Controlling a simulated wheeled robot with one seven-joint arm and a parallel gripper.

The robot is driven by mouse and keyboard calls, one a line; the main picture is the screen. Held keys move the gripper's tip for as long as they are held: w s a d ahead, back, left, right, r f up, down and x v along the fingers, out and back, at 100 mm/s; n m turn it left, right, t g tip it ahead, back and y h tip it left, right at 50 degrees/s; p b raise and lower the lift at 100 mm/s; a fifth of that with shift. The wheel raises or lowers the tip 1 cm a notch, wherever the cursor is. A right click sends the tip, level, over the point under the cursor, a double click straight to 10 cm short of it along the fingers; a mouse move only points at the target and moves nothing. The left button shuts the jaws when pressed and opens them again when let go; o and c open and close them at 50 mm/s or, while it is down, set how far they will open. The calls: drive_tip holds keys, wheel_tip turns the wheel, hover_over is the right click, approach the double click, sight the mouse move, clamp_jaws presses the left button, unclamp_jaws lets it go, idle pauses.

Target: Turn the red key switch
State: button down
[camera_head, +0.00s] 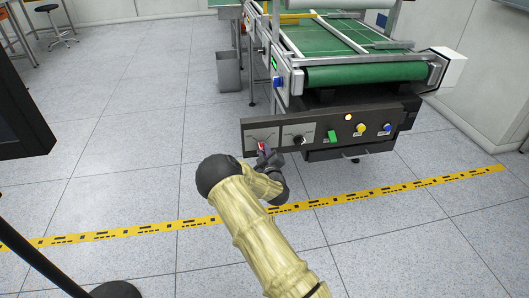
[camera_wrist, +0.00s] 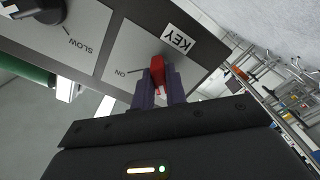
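The red key switch (camera_wrist: 157,70) sits on a light plate with upside-down KEY and ON labels in the wrist view. My gripper (camera_wrist: 160,77) has its two dark purple fingers on either side of the red key, close against it, and looks shut on it. In the head view, my gripper (camera_head: 264,154) reaches the left part of the dark control panel (camera_head: 225,0). A bit of the red key switch (camera_head: 261,146) shows there; the fingers hide part of it.
A black knob (camera_head: 299,140) is right of the key. Farther right are a green switch (camera_head: 332,137), a yellow button (camera_head: 361,128) and a blue button (camera_head: 387,127). The green conveyor (camera_head: 365,73) stands behind. A grey bin (camera_head: 229,72) stands left; open floor lies in front.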

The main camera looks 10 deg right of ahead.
drive_tip(key=shift+m, duration=0.4)
drive_tip(key=m, duration=1.7)
drive_tip(key=shift+a, duration=0.1)
drive_tip(key=shift+f, duration=0.1)
idle(0.4)
drive_tip(key=c, duration=1.4)
unclamp_jaws()
drive_tip(key=shift+c, duration=0.2)
drive_tip(key=shift+s, duration=0.1)
drive_tip(key=s+p, duration=0.2)
drive_tip(key=s, duration=1.5)
drive_tip(key=shift+s, duration=0.15)
